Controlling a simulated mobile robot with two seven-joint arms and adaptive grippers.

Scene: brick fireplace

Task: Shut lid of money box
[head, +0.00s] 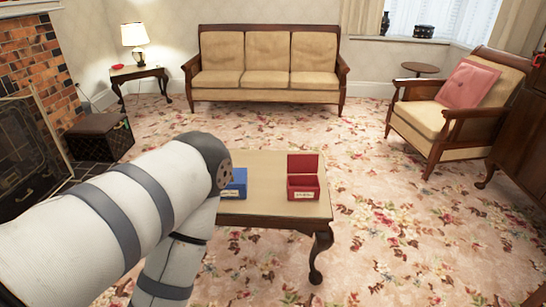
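A red box (304,185) with a pale label on its front stands on the right part of the low wooden table (262,206). Its red lid (303,164) is raised, standing up at the back. A blue box (236,185) with a pale label stands to its left on the same table. My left arm hides part of the blue box, and I cannot tell how its lid stands. The labels are too small to read, so I cannot tell which box is the money box. My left arm bends in front of the table, but its gripper is outside the picture. My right gripper is not in view.
A sofa (267,64) stands at the back, with a side table (137,73) and lamp to its left. An armchair (459,105) is at the right. A dark chest (100,138) stands by the brick fireplace (30,50). The carpet right of the table is clear.

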